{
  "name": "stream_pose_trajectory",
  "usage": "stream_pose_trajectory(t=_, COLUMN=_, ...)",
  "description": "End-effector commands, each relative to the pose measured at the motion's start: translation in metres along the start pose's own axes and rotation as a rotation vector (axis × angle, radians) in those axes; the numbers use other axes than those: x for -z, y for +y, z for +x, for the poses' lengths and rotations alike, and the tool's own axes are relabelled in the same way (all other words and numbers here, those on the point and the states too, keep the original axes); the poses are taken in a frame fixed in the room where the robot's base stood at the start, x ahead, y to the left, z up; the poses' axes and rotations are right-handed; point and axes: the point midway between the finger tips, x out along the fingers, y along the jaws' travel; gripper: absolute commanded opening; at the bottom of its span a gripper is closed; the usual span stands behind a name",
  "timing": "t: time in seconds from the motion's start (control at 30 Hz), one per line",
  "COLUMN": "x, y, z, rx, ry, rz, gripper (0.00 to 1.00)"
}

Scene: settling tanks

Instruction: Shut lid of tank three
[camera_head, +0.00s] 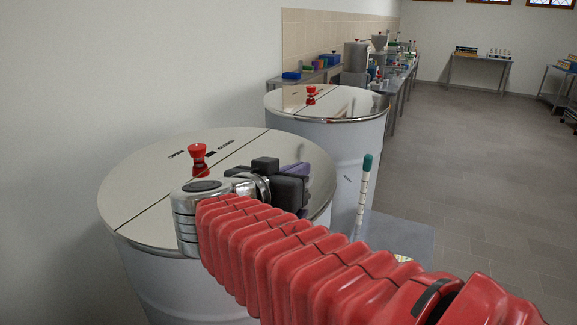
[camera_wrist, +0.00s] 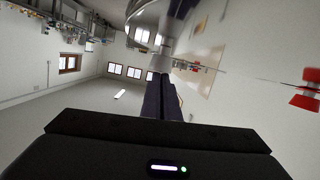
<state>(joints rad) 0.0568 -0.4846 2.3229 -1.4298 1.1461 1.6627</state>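Two white tanks with shiny metal lids stand along the left wall. The near tank (camera_head: 185,290) has a flat-lying lid (camera_head: 145,185) with a dark seam, small dark lettering and a red knob (camera_head: 198,160). The far tank (camera_head: 357,150) has a similar flat lid (camera_head: 345,101) with a red knob (camera_head: 311,94). No tank number is legible, so I cannot tell which is tank three. My gripper (camera_head: 297,170) is over the right part of the near lid, right of its knob. In the wrist view, my gripper's dark fingers (camera_wrist: 162,97) are together with nothing seen between them; a red knob (camera_wrist: 305,91) is at right.
A grey stand (camera_head: 405,236) with a green-topped, banded stick (camera_head: 363,190) is right of the near tank. Benches with equipment (camera_head: 375,60) line the back-left wall. A table (camera_head: 480,60) stands at the far wall. The tiled floor (camera_head: 475,165) at right is clear.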

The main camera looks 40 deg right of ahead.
Motion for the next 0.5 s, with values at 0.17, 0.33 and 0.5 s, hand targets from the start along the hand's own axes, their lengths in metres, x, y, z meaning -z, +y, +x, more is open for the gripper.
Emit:
stream_pose_trajectory(t=0.17, x=-0.010, y=0.000, z=0.002, rx=-0.005, ry=-0.019, rz=-0.010, gripper=0.00)
stream_pose_trajectory(t=0.33, x=-0.010, y=0.000, z=0.002, rx=-0.006, ry=-0.019, rz=-0.011, gripper=0.00)
stream_pose_trajectory(t=0.5, x=0.000, y=0.001, z=0.000, rx=-0.005, ry=-0.015, rz=-0.009, gripper=0.00)
